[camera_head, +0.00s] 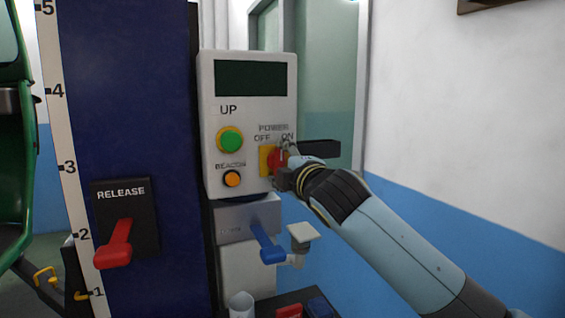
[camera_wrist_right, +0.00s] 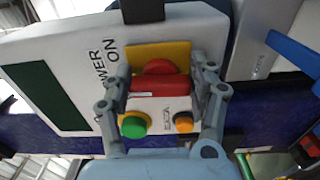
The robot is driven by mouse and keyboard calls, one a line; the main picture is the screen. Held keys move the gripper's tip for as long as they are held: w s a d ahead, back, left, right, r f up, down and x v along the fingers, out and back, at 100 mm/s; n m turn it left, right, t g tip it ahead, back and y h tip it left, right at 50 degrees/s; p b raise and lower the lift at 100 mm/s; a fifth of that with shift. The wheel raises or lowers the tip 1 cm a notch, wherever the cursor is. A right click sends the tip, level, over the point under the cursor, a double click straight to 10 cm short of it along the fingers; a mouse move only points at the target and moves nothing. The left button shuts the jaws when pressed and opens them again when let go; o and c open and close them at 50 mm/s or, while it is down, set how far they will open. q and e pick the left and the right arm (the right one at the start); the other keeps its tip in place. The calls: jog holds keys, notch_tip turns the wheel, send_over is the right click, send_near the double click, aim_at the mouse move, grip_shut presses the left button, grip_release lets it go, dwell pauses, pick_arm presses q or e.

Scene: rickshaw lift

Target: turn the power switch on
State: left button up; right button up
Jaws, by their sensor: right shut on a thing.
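The power switch (camera_head: 266,160) is a red knob on a yellow plate, low on the right of the pale control box (camera_head: 215,110), under the labels POWER, OFF and ON. It also shows in the right wrist view (camera_wrist_right: 158,84), between the fingers. My right gripper (camera_head: 284,166) comes in from the right and is shut on the red knob, partly covering it in the head view. Its two grey fingers stand on either side of the knob in the wrist view. Which label the knob points at I cannot tell. My left gripper is not in view.
A green UP button (camera_head: 230,140) and an orange BEACON button (camera_head: 232,179) sit left of the switch. A dark bar (camera_head: 320,148) sticks out behind my gripper. A blue lever (camera_head: 268,246) and a red RELEASE lever (camera_head: 115,247) are lower.

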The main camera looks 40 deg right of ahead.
jog(key=m, duration=0.3)
jog(key=shift+f+m, duration=0.25)
jog(key=shift+m, duration=0.15)
jog(key=shift+f+m+b, duration=0.15)
jog(key=shift+m+b, duration=0.45)
jog(key=shift+m, duration=1.2)
jog(key=shift+a, duration=0.1)
jog(key=o, duration=1.2)
jog(key=shift+s, duration=0.2)
jog(key=v, duration=1.1)
jog(key=shift+s+a, duration=0.2)
jog(key=shift+s, duration=0.1)
